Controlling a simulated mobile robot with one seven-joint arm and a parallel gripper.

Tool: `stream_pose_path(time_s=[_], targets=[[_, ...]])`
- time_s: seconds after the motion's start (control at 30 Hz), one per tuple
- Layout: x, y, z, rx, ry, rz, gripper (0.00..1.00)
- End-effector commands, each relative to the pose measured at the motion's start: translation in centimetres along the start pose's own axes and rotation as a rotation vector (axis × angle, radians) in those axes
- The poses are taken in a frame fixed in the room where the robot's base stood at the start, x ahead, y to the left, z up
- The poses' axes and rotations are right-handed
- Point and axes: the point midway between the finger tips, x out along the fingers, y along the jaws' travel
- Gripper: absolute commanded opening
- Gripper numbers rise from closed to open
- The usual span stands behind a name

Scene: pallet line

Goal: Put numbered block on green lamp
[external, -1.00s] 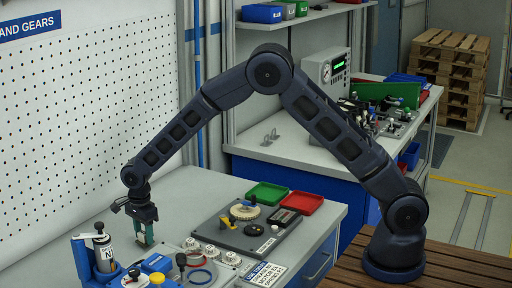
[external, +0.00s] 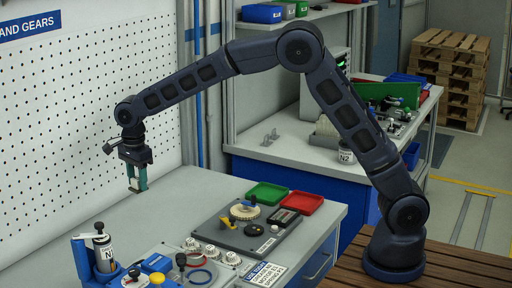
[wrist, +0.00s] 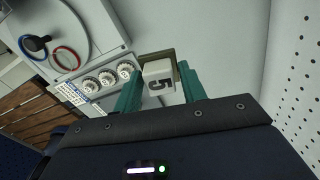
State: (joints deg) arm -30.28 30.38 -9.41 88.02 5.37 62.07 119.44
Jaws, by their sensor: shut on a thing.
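My gripper (external: 138,186) is held above the bench, left of the picture's middle, close to the pegboard. In the wrist view my gripper (wrist: 160,86) has its two teal fingers shut on a white numbered block (wrist: 158,82) with a dark 5 on its face. The block is hard to make out in the external view. I cannot make out a green lamp for certain in either view.
A panel with white dials (external: 207,251), a black knob and red and blue rings lies on the bench. A blue stand with a canister (external: 104,253) is at front left. Green (external: 267,193) and red (external: 303,202) trays lie right. The bench's back left is clear.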

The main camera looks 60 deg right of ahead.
Motion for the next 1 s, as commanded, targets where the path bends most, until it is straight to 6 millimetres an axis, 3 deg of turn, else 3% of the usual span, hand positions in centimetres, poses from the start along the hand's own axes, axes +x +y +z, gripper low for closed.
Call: stream_pose_path(time_s=[0.27,0.43,0.67,1.0], targets=[[-0.3,-0.2,-0.3,0.005,0.000,-0.001,0.17],[-0.7,-2.2,-3.3,0.051,0.000,-0.002,0.17],[-1.7,-6.9,-11.7,0.173,0.000,-0.001,0.17],[-3.3,-11.9,-25.7,0.360,0.000,-0.001,0.17]])
